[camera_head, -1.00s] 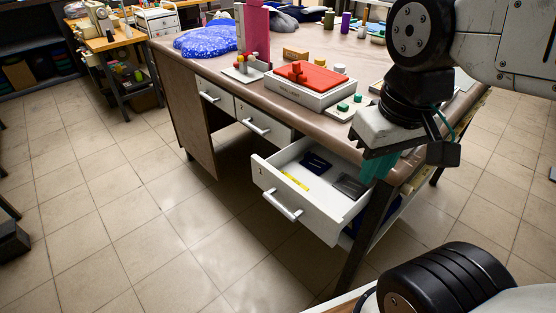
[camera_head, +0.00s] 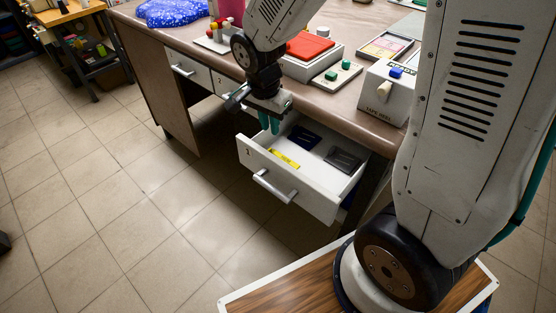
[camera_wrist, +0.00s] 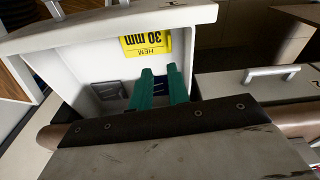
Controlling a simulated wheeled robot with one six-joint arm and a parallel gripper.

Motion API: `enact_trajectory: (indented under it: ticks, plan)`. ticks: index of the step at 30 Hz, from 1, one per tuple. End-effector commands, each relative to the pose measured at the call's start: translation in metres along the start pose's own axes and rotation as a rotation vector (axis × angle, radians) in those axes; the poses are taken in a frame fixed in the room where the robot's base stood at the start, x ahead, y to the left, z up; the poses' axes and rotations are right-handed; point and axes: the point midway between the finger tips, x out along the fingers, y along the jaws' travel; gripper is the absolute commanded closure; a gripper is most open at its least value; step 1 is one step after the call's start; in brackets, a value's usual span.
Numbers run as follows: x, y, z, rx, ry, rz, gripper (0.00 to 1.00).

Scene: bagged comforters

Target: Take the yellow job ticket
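The yellow job ticket (camera_head: 285,158) lies in the open white drawer (camera_head: 320,204), close behind its front panel. In the wrist view the ticket (camera_wrist: 146,44) reads "HEM 30 mm" upside down, near the drawer's front wall (camera_wrist: 110,30). My gripper (camera_head: 270,127) points down above the drawer's left rear part, apart from the ticket. In the wrist view its two teal fingers (camera_wrist: 161,74) stand apart with nothing held between them.
A dark blue item (camera_head: 303,139) and a dark grey item (camera_head: 343,160) share the drawer. The brown desk top (camera_head: 345,108) overhangs the drawer's back. On it stand a box with a red top (camera_head: 308,46) and a white tape reel box (camera_head: 384,94). Clear floor lies left.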

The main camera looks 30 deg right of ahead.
Motion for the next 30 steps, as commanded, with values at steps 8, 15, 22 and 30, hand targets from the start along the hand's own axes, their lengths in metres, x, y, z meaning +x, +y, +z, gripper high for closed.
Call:
enact_trajectory:
  ticks: [8,15,22,30]
  plan:
    - [0.037,-0.017,0.005,0.106,-0.001,0.008,0.83]
    - [0.064,-0.018,0.004,0.107,-0.001,0.008,0.83]
    - [0.098,-0.02,0.003,0.106,-0.001,0.009,0.83]
    - [0.107,-0.02,0.003,0.106,0.0,0.005,0.83]
